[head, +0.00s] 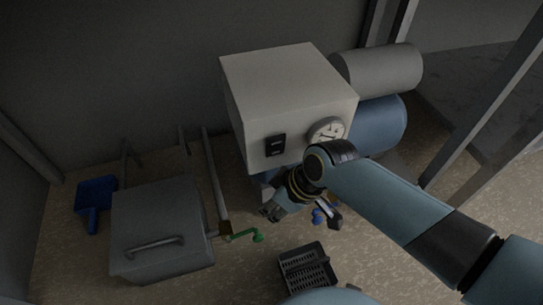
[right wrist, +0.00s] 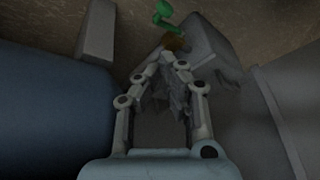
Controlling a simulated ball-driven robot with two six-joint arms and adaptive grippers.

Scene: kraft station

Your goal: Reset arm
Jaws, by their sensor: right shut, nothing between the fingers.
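My right arm (head: 400,205) comes in from the right in the head view and bends down at its wrist. My right gripper (head: 268,213) is just below the front of the pale box-shaped machine (head: 290,95). In the right wrist view the fingertips of the right gripper (right wrist: 172,58) come together with nothing held between them. A green handle (head: 243,236) lies left of and below the gripper, apart from it. It also shows beyond the fingertips in the right wrist view (right wrist: 165,12). My left gripper is not in view.
A grey lidded box (head: 160,225) stands at the left, with a blue dustpan-like item (head: 95,195) beside it. A black slotted basket (head: 305,268) is on the floor at bottom centre. Grey (head: 380,70) and blue (head: 378,125) cylinders lie right of the machine.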

